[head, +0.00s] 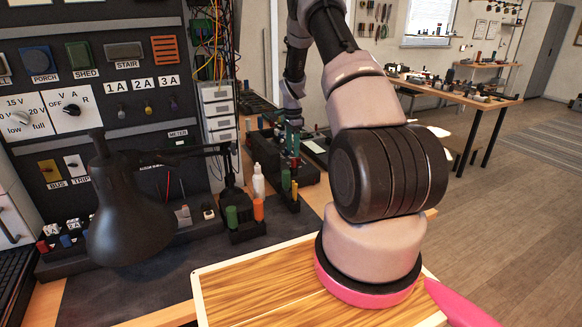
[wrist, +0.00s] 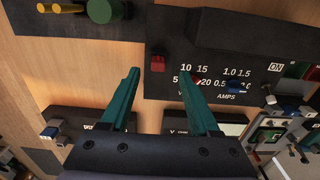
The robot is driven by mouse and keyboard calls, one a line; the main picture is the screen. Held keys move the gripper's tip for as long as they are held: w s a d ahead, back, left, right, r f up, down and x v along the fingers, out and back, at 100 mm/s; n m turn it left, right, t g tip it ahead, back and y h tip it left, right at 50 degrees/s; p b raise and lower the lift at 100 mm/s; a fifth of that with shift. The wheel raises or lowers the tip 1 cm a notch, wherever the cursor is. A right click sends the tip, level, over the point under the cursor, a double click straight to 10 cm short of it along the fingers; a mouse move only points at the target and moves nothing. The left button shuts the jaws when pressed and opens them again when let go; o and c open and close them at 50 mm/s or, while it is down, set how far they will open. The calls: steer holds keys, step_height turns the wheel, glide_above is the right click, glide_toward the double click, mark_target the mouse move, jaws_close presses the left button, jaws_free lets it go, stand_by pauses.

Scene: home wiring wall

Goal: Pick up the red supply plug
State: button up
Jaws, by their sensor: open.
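My gripper (wrist: 146,66) is open, with two teal fingers and nothing between the tips. In the head view its teal fingers (head: 293,143) show beyond the desk lamp, over the dark equipment at the back of the bench. In the wrist view a small red piece (wrist: 196,80) sits on a black panel marked AMPS, partly behind the right finger; I cannot tell whether it is the supply plug. Another red piece (wrist: 315,72) shows at the right edge. In the head view a small red piece (head: 42,246) lies at the far left, also not clearly the plug.
A black desk lamp (head: 127,215) stands at the left. A rack with green and orange bottles (head: 246,229) stands in mid-bench. In the wrist view a blue piece (wrist: 237,86) sits on the panel.

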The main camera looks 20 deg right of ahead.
mark_target(294, 160)
step_height(294, 160, down, 6)
steer(key=shift+s+d+r, duration=0.1)
steer(key=shift+d, duration=0.05)
jaws_close()
stand_by(0.3)
